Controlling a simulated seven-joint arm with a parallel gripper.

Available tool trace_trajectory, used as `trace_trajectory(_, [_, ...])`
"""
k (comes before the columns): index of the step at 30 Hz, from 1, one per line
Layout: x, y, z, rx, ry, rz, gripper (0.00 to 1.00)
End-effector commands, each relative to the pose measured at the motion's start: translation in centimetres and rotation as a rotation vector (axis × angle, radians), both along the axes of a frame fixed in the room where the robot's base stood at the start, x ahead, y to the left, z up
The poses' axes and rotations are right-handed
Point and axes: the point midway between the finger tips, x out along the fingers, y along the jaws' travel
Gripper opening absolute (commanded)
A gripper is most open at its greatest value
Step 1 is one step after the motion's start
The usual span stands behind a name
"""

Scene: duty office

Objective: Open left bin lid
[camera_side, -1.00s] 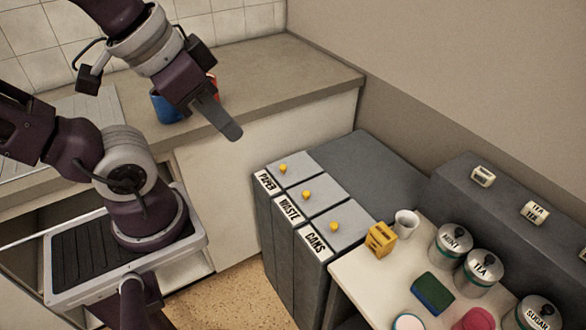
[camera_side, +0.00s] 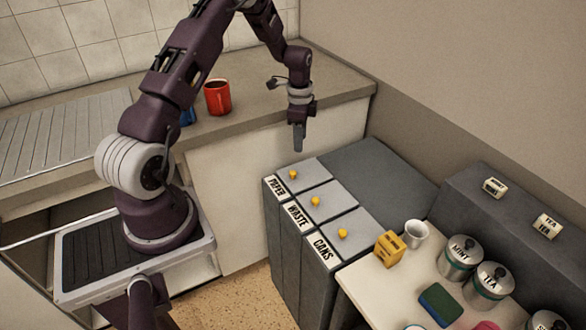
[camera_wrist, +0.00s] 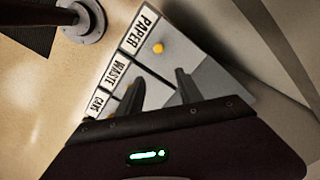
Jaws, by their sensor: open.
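Three grey bins stand in a row, labelled PAPER, WASTE and CANS. The left one is PAPER; its light grey lid (camera_side: 314,175) is shut and has a yellow knob (camera_side: 293,174). In the wrist view the PAPER lid (camera_wrist: 186,52) lies beyond my fingertips, with its knob (camera_wrist: 158,48) in plain sight. The WASTE lid (camera_side: 332,201) and the CANS lid (camera_side: 354,232) are also shut. My gripper (camera_side: 298,148) points down above the back edge of the PAPER bin, apart from the lid. It is open and empty; its two fingers (camera_wrist: 158,82) show in the wrist view, partly covering the other lids.
A counter (camera_side: 262,100) with a red mug (camera_side: 217,98) and a partly hidden blue one runs behind. Right of the bins, a white table (camera_side: 372,283) holds a yellow box (camera_side: 389,249), a white mug (camera_side: 416,233) and canisters. Space above the lids is clear.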

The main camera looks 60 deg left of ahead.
Motion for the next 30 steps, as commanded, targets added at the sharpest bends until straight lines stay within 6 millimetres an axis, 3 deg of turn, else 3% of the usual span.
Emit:
trace_trajectory(1, [-0.5, 1.0, -2.7, -0.013, 0.02, -0.022, 0.43])
trace_trajectory(3, [-0.8, 1.9, -4.9, -0.021, 0.032, -0.054, 0.43])
trace_trajectory(15, [-1.2, 2.2, -12.0, -0.027, 0.041, -0.075, 0.43])
trace_trajectory(19, [-1.1, 2.2, -13.0, -0.027, 0.04, -0.075, 0.43])
trace_trajectory(26, [-1.1, 2.2, -13.2, -0.026, 0.039, -0.075, 0.43])
trace_trajectory(30, [-1.1, 2.2, -13.2, -0.026, 0.039, -0.075, 0.17])
